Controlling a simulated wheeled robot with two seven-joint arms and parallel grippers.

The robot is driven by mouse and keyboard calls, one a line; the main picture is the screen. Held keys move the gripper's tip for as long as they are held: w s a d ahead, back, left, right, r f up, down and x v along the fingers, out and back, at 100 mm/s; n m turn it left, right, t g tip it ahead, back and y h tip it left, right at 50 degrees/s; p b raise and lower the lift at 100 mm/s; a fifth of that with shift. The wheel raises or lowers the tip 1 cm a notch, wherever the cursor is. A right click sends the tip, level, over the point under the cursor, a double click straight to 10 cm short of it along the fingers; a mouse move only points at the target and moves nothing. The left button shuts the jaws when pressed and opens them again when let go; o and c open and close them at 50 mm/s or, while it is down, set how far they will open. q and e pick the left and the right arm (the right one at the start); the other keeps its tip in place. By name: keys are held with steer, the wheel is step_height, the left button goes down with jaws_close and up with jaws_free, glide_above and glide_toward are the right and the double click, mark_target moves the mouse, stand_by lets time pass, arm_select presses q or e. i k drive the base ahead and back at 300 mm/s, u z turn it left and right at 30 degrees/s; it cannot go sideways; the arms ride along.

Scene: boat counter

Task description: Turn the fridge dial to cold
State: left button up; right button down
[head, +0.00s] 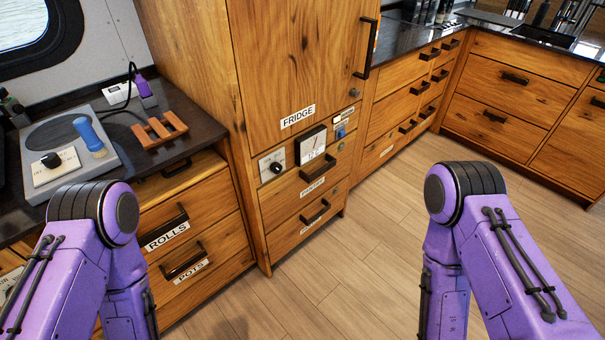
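The wooden fridge cabinet (290,60) stands in the middle of the head view, with a "FRIDGE" label on its door. Below the door, a small white plate carries a round black dial (276,168). The plate's markings are too small to read, so I cannot tell the dial's setting. A white square gauge (312,146) with a dark needle sits right of the dial. My two purple arms come in from the lower left and lower right and bend downward. Both grippers are out of the picture, and neither arm touches the cabinet.
Drawers with protruding handles (182,260) lie below. A small blue switch (340,131) is right of the gauge. The floor ahead is clear.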

mark_target(275, 168)
steer(key=z, duration=1.7)
steer(key=i, duration=1.55)
steer(key=u, duration=1.25)
